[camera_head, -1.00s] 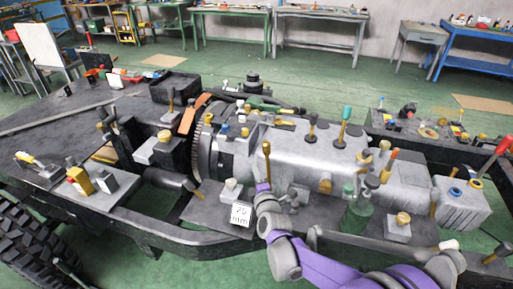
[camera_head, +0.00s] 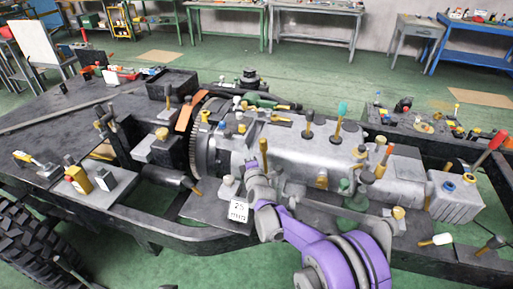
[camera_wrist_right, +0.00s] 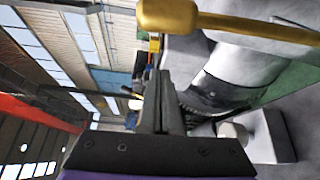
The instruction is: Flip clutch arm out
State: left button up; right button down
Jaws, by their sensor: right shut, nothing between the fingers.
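A gold-handled lever (camera_head: 263,151) stands at the near side of the grey gearbox (camera_head: 287,148). It may be the clutch arm, but I cannot be sure. In the right wrist view a large gold knob on a thin gold rod (camera_wrist_right: 168,15) crosses the top, close to the fingers and apart from them in the picture. My right gripper (camera_wrist_right: 165,85) is shut and empty, its dark fingers together below the knob. In the head view my purple right arm hides the lever's foot, and the fingertips are hard to make out. My left gripper is not in view.
The toothed flywheel (camera_head: 199,142) and an orange strap (camera_head: 187,113) lie further left. Several upright tools crowd the gearbox's near side. The black chassis rail (camera_head: 190,238) runs along the front.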

jog(key=shift+w+d+r+p, duration=0.1)
jog(key=shift+w+d+p, duration=0.2)
jog(key=shift+d, duration=0.6)
jog(key=shift+w+d+r+p, duration=0.15)
jog(key=shift+d+p, duration=0.1)
jog(key=shift+d, duration=0.6)
jog(key=shift+d+f, duration=0.1)
